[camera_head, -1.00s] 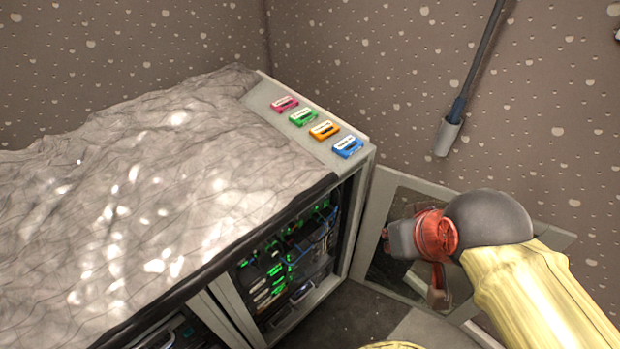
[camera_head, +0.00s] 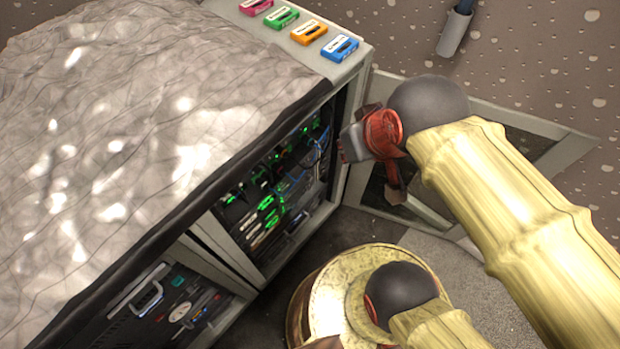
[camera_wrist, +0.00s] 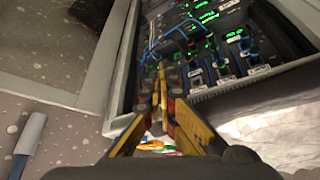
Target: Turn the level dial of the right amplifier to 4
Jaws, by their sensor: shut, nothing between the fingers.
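My gripper (camera_wrist: 166,88) is shut and empty in the wrist view, its fingertips together in front of the open rack bay with green lights. In the head view my wrist hangs right of that bay, beside the open door, and my fingers are hard to make out. A pale round dial-like part (camera_head: 180,312) shows on the dark equipment in the lower left bay. I cannot tell whether it is the level dial. I cannot identify the right amplifier or read any dial setting.
The right bay (camera_head: 272,195) holds lit modules and blue cables. Its grey-framed door (camera_head: 545,124) stands open. Pink (camera_head: 256,7), green (camera_head: 281,18), orange (camera_head: 309,34) and blue (camera_head: 340,48) cassettes lie on the top edge. A crumpled grey sheet (camera_head: 130,120) covers the cabinet.

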